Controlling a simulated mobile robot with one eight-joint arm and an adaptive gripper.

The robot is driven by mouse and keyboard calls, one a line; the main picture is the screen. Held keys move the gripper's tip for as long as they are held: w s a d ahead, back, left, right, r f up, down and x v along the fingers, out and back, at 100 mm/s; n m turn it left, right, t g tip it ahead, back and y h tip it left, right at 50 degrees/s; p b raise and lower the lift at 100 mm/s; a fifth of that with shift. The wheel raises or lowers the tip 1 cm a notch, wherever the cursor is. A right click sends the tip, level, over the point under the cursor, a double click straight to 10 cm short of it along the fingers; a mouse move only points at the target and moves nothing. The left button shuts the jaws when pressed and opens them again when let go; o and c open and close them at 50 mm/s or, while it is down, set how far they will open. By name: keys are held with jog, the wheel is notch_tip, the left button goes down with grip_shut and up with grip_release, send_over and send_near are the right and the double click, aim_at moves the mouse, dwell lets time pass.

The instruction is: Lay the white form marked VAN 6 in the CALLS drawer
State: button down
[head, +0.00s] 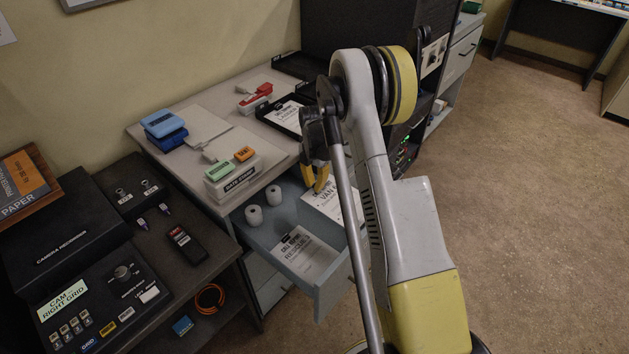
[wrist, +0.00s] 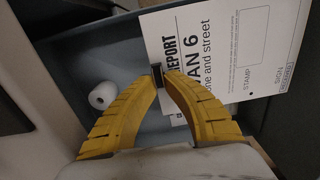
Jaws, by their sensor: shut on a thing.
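The white form marked VAN 6 (head: 325,200) is above the back right part of the open grey-blue drawer (head: 333,288); whether it touches the drawer floor I cannot tell. In the wrist view the form (wrist: 232,50) shows "VAN 6" and a STAMP box. My gripper (head: 319,184) has its yellow fingers closed on the form's edge, also in the wrist view (wrist: 159,76). No CALLS label is readable on the drawer.
Two white rolls (head: 264,205) stand in the drawer's left side. Above it, the desktop holds a date stamp box (head: 232,182), a blue stamp pad (head: 163,124), a red stapler (head: 255,98) and a black tray (head: 281,126). A dark console (head: 75,285) stands left.

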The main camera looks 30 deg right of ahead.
aim_at(315, 213)
jog(key=shift+f+b, duration=2.6)
jog(key=shift+f, duration=3.55)
jog(key=shift+f+b, duration=0.25)
jog(key=shift+b, duration=0.15)
jog(key=c, duration=0.9)
grip_release()
jog(key=shift+o, duration=0.2)
jog(key=shift+r, duration=0.1)
jog(key=shift+r+p, duration=1.6)
jog(key=shift+r, duration=1.85)
